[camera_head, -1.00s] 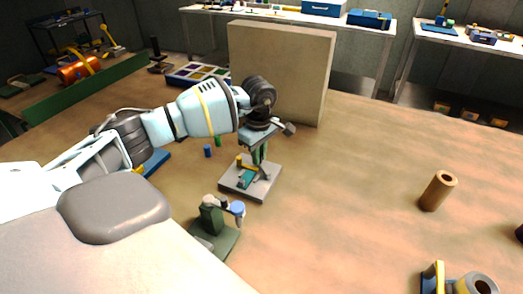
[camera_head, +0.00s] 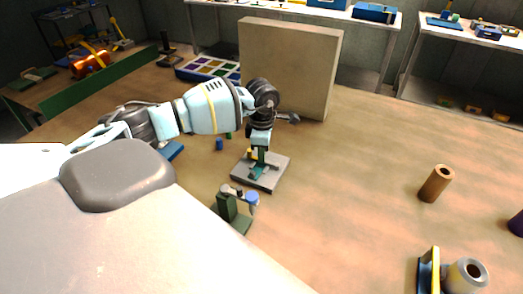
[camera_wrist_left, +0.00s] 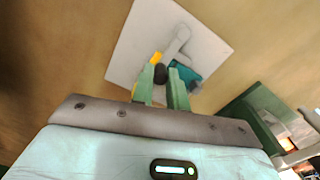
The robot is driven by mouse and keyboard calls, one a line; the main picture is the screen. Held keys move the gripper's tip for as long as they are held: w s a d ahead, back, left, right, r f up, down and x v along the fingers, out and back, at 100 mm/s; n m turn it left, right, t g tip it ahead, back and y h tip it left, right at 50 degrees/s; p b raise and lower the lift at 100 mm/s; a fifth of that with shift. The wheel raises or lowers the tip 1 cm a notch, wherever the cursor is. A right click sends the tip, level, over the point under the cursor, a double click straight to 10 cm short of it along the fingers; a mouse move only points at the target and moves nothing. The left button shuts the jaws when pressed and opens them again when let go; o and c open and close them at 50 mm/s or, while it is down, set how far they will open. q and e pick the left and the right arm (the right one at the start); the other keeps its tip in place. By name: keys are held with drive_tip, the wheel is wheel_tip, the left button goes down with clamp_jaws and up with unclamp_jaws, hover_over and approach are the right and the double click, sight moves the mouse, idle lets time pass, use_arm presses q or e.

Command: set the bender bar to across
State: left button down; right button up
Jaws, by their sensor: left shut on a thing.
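The bender stands on a light grey square plate (camera_head: 270,177), which also shows in the left wrist view (camera_wrist_left: 130,45). It carries a teal block (camera_wrist_left: 187,74), a yellow piece (camera_wrist_left: 156,58) and a grey bar (camera_wrist_left: 178,44). A dark knob (camera_wrist_left: 161,73) is at the bar's near end. My left gripper (camera_head: 257,167) is over the plate, pointing down. Its green fingers (camera_wrist_left: 161,82) are shut on the knob, one on each side. In the head view the gripper hides much of the bar. My right gripper is out of view.
A dark green device (camera_head: 237,208) with a blue round part stands just in front of the plate. A tan upright panel (camera_head: 290,65) stands behind the arm. A brown cylinder (camera_head: 436,183) stands at the right. The table between them is clear.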

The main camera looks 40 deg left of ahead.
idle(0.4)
use_arm(q)
drive_tip(key=c, duration=1.4)
unclamp_jaws()
drive_tip(key=shift+r, duration=3.9)
